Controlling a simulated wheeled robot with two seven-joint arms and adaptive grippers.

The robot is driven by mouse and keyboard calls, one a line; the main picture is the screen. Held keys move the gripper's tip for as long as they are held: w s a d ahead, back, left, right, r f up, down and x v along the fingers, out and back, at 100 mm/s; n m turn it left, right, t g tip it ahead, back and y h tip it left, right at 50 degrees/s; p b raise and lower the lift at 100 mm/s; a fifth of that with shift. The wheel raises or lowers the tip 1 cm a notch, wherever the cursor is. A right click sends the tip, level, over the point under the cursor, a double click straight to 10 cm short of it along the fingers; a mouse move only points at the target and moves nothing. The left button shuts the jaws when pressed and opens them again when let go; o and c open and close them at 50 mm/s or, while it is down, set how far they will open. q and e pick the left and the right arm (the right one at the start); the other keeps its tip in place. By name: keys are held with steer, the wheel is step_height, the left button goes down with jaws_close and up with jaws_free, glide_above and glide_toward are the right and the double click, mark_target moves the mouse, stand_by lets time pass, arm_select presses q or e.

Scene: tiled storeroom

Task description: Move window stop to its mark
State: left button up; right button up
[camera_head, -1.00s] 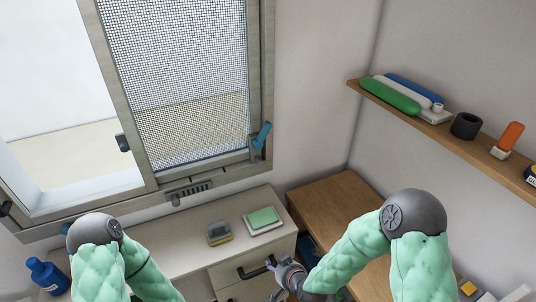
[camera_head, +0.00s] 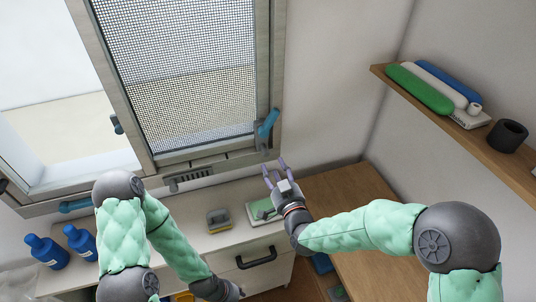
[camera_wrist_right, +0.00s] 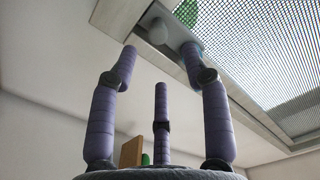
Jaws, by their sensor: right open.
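The window frame (camera_head: 151,173) carries several small fittings, and I cannot tell which one is the window stop. A blue lever (camera_head: 268,124) sits on a grey plate at its lower right corner. A dark slotted strip (camera_head: 189,176) runs along the sill, and a dark knob (camera_head: 116,124) is on the sash edge. My right gripper (camera_head: 274,167) is open and empty, fingers pointing up, just below the lever. In the right wrist view, its fingers (camera_wrist_right: 160,60) spread below a grey plate (camera_wrist_right: 176,28) on the frame. My left gripper (camera_head: 230,292) is low, partly hidden by its arm.
A drawer cabinet (camera_head: 180,230) under the window holds a yellow-grey sponge (camera_head: 219,220), a green pad (camera_head: 262,209) and blue bottles (camera_head: 46,252). A wooden desk (camera_head: 345,200) stands at right. A wall shelf (camera_head: 460,125) above it holds rolls and a black cup (camera_head: 508,136).

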mark_target(267, 153)
steer(key=b+x, duration=0.1)
steer(key=x, duration=0.6)
steer(key=shift+w+f, duration=0.1)
steer(key=shift+w, duration=0.1)
jaws_close()
